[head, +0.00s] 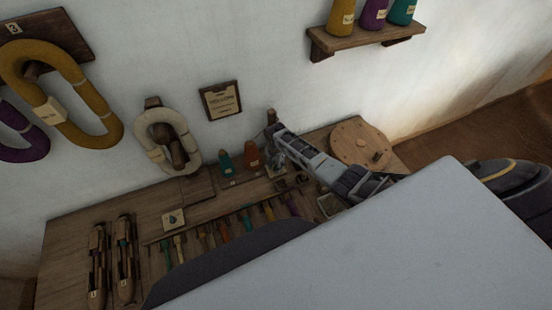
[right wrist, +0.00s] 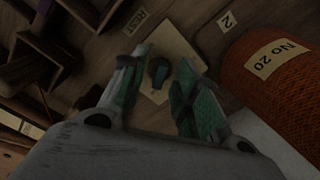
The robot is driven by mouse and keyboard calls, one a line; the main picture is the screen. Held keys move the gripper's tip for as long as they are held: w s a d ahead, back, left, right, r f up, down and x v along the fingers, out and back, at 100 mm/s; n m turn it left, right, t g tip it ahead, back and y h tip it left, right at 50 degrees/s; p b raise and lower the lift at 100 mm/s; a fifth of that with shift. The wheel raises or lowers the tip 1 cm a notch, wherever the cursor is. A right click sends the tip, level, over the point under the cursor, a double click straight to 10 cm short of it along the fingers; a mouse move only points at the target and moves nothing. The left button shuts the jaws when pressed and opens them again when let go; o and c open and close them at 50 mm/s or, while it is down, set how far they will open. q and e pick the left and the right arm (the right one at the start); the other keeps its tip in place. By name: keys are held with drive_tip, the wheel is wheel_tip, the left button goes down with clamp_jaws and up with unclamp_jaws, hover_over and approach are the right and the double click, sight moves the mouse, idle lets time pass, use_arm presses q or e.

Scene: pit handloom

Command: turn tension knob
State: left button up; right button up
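A small dark knob with a teal-grey bar (right wrist: 160,72) stands on a cream square plate (right wrist: 178,48) in the right wrist view. My right gripper (right wrist: 156,78) is open, with its green-padded fingers on either side of the knob. Gaps show between the knob and both fingers, so it is not gripped. In the head view my right gripper (head: 277,156) reaches in from the right over the back of the wooden bench (head: 80,220), and the knob under it cannot be made out. My left gripper is not in view.
An orange thread cone (right wrist: 275,75) labelled No 20 stands close to the right finger; a teal cone (head: 225,164) is beside it. Wooden dividers (right wrist: 35,70) lie at left. A round wooden disc (head: 360,142) is right of my gripper. Shuttles (head: 124,260) lie at front left.

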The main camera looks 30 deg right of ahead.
drive_tip(key=shift+r, duration=0.1)
wheel_tip(320, 180, up, 12)
drive_tip(key=shift+f, duration=0.2)
idle(0.8)
drive_tip(key=shift+s, duration=0.1)
idle(0.6)
